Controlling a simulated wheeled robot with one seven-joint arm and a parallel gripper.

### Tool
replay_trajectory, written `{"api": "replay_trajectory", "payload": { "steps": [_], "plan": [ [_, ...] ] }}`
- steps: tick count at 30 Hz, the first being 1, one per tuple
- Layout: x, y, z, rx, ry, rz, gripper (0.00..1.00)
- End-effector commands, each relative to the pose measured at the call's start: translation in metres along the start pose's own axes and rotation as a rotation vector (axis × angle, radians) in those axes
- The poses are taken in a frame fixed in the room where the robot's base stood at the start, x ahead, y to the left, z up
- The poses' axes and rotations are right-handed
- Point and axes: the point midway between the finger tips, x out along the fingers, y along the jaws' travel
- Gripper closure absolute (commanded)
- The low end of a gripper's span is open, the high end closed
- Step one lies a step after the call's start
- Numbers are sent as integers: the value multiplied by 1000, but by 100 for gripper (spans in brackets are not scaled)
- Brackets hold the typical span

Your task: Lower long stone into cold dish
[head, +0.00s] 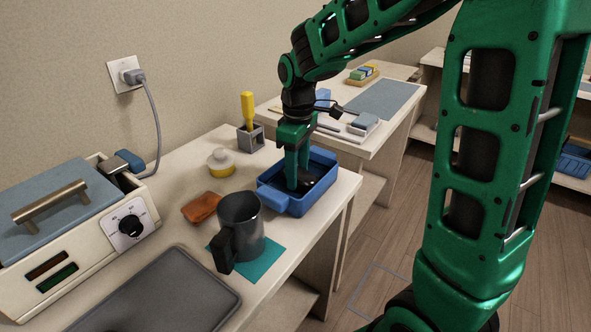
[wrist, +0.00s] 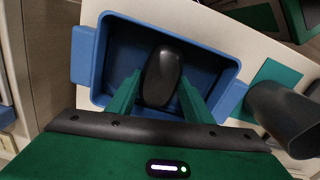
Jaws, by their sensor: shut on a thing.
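The long stone (wrist: 162,76) is dark, smooth and oval. My gripper (wrist: 160,90) is shut on it, with one green finger on each side in the wrist view. In the head view my gripper (head: 297,183) points down into the blue rectangular dish (head: 327,156), and part of the dark stone (head: 308,184) shows by the fingertips. The dish also shows in the wrist view (wrist: 222,66), with its walls around the stone. I cannot tell whether the stone touches the dish floor.
A dark metal mug (head: 240,222) stands on a teal mat (head: 262,262) near the dish. An orange-brown pad (head: 201,207), a yellow-banded lidded jar (head: 220,163) and a grey holder with a yellow-handled tool (head: 250,135) are on the bench. The warmer (head: 75,225) and grey tray (head: 155,298) are left.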

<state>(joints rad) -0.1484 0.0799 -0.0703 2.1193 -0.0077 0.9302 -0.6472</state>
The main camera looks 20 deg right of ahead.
Motion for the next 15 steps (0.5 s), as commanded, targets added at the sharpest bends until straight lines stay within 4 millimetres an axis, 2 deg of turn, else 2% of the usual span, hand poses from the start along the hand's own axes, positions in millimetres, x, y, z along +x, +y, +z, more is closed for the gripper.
{"api": "replay_trajectory", "payload": {
  "steps": [15],
  "plan": [
    [7, 0, 0, 0, 0, 0, 86]
  ]
}}
